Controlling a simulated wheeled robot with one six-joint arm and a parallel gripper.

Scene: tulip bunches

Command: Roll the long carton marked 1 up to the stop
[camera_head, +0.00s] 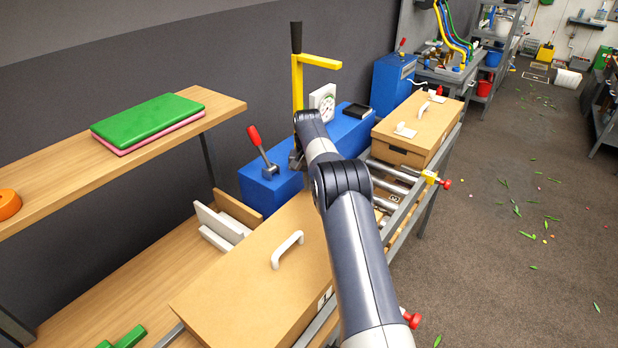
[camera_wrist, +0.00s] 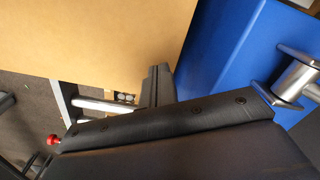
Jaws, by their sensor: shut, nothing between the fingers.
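The long tan carton (camera_head: 250,275) with a white handle lies on the roller conveyor in the near part of the head view. A small white label sits low on its right side, mostly cut by my arm. In the wrist view a tan carton face (camera_wrist: 90,35) fills the upper left. My gripper (camera_wrist: 160,75) is shut and empty, its dark fingers close to that face; I cannot tell whether they touch. In the head view my arm hides most of the gripper. A yellow block with a red knob (camera_head: 431,177), perhaps the stop, sits on the rail beyond the bare rollers.
A second tan carton (camera_head: 415,128) stands farther along the conveyor. A blue machine (camera_head: 272,181) with a red lever and dial stands left of the rollers. A wooden shelf (camera_head: 60,190) holds green and pink slabs. Bare rollers (camera_head: 390,172) lie between the cartons.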

